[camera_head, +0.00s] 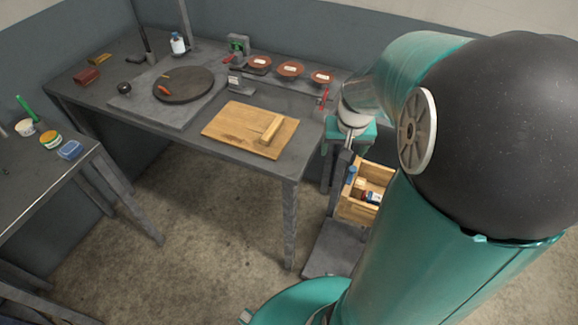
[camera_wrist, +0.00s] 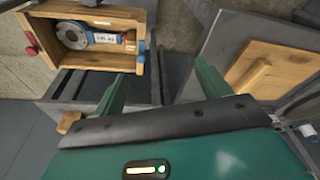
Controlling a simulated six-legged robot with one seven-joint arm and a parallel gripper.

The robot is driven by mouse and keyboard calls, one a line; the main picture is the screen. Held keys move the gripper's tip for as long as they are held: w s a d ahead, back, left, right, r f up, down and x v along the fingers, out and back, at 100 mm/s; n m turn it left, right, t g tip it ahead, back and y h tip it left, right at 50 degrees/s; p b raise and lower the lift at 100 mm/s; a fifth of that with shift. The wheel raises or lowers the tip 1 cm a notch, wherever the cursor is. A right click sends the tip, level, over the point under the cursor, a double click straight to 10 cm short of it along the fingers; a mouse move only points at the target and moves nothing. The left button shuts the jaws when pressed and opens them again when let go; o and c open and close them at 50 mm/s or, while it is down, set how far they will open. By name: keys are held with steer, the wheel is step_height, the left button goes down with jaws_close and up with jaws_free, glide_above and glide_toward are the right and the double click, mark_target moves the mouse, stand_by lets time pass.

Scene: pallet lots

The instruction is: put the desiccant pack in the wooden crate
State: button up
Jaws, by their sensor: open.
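The wooden crate (camera_wrist: 100,60) is at the upper left of the wrist view, beside and past my left finger. In the head view it is a light box (camera_head: 352,210) standing low, to the right of the bench. My gripper (camera_wrist: 160,70) is open, its two green fingers apart with nothing between them. It hangs by the bench's right end, above and near the crate. A labelled blue-and-white item with a round grey part (camera_wrist: 88,36) lies inside the crate. I cannot make out a desiccant pack for certain in either view.
A wooden board (camera_head: 235,130) with a small block on it lies on the bench (camera_head: 140,120). Three reddish dishes (camera_head: 290,69) line the bench's back. A turntable (camera_head: 183,85) stands left of the board. A second table (camera_head: 45,180) is at the far left. Floor between them is clear.

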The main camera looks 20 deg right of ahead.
steer(key=s+a+r+n+t, duration=0.1)
steer(key=s+a+r, duration=0.2)
steer(key=a, duration=0.3)
steer(key=s+a+r+n+t, duration=0.1)
steer(key=s+a+r+n, duration=0.1)
steer(key=a+r, duration=0.4)
steer(key=s+a+r+n+t+y, duration=0.1)
steer(key=s+a+r+n, duration=0.1)
steer(key=s+a+r, duration=0.2)
steer(key=s+a, duration=0.1)
steer(key=a, duration=0.2)
steer(key=shift+a+r, duration=0.2)
steer(key=shift+a, duration=0.1)
